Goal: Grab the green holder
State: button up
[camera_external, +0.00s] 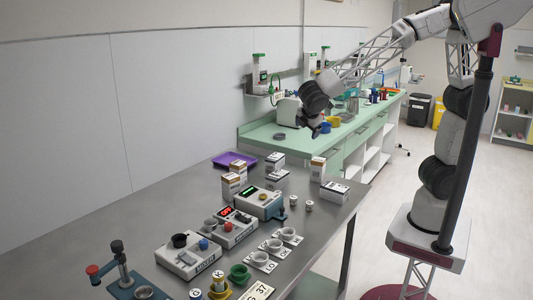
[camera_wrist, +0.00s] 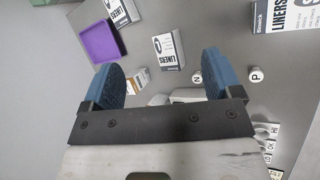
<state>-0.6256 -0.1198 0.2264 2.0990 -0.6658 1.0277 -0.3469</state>
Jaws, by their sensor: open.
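The green holder (camera_external: 239,273) is a small round cup on the near part of the grey metal table, in the external view. A yellow holder (camera_external: 220,292) stands just in front of it, to its left. My gripper (camera_external: 317,131) is high above the far end of the table, well away from the green holder. In the wrist view my gripper (camera_wrist: 160,65) has its two blue fingers wide apart with nothing held between them. The green holder is not visible in the wrist view.
Boxes of liners (camera_wrist: 169,52) and a purple tray (camera_external: 232,159) lie at the table's far end. Devices with displays (camera_external: 235,228) stand mid-table, left of a row of grey cups (camera_external: 275,245). A teal stand (camera_external: 122,280) is at near left.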

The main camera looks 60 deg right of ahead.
jog(key=s+a+f+n+t, duration=0.1)
jog(key=a+f+n+t, duration=0.3)
jog(key=a, duration=1.2)
jog(key=s+a+f+n+t, duration=0.1)
jog(key=a+f+n, duration=0.55)
jog(key=a, duration=0.95)
jog(key=s+a+f+n+t+y, duration=0.1)
jog(key=s+a+f+n, duration=0.2)
jog(key=a, duration=0.5)
jog(key=s+a+f+n+t+y, duration=0.2)
jog(key=s+a+f+n, duration=0.1)
jog(key=s+a, duration=0.5)
jog(key=s+a+f+n+t+y, duration=0.1)
jog(key=s+a+f+n, duration=0.3)
jog(key=a, duration=0.6)
jog(key=shift+s+a+f+t+y, duration=0.15)
jog(key=shift+s+f+y, duration=0.1)
jog(key=shift+s+f, duration=0.3)
jog(key=shift+s+f+t+y, duration=0.15)
jog(key=shift+s+f+y, duration=0.15)
jog(key=shift+s, duration=0.35)
jog(key=shift+w, duration=0.15)
jog(key=shift+x, duration=1.25)
jog(key=shift+f, duration=0.15)
